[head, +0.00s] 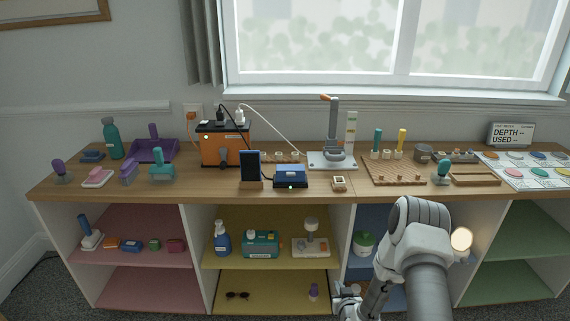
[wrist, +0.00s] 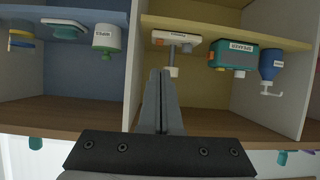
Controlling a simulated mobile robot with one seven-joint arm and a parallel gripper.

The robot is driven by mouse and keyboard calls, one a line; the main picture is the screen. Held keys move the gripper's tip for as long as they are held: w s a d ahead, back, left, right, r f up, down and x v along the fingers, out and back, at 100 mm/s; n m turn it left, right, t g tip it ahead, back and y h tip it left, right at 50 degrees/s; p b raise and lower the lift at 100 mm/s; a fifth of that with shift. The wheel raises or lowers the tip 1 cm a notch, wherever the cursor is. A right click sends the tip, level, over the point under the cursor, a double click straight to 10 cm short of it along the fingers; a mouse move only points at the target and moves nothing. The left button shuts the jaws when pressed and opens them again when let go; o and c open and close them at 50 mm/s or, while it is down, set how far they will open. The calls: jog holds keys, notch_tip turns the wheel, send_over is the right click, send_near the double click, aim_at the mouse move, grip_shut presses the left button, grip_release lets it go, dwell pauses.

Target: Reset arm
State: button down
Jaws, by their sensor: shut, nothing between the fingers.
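My gripper (head: 346,292) is low in front of the shelf unit in the head view, near the divider right of the yellow compartments. In the wrist view my gripper (wrist: 160,74) has both fingers together with nothing between them. The wrist picture is upside down. The fingers point toward the shelf with a white stand (wrist: 178,42) that also shows in the head view (head: 311,247). My arm (head: 415,250) is bent in front of the blue compartments and hides part of them.
The wooden counter (head: 335,184) above carries many tools and devices. A white wipes tub (head: 364,243) stands in the blue compartment. Sunglasses (head: 237,295) lie below. The lower pink shelf (head: 150,287) is clear.

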notch_tip(320, 180, up, 26)
jog(key=n+g, duration=0.1)
jog(key=g, duration=0.2)
jog(key=s+a+r+g+h, duration=0.1)
jog(key=s+r+g, duration=0.1)
jog(key=s+r, duration=1.25)
jog(key=s+a+r+m+g, duration=0.2)
jog(key=s+r, duration=0.1)
jog(key=s, duration=1.5)
notch_tip(320, 180, up, 15)
jog(key=p, duration=1.5)
jog(key=shift+w+y, duration=0.3)
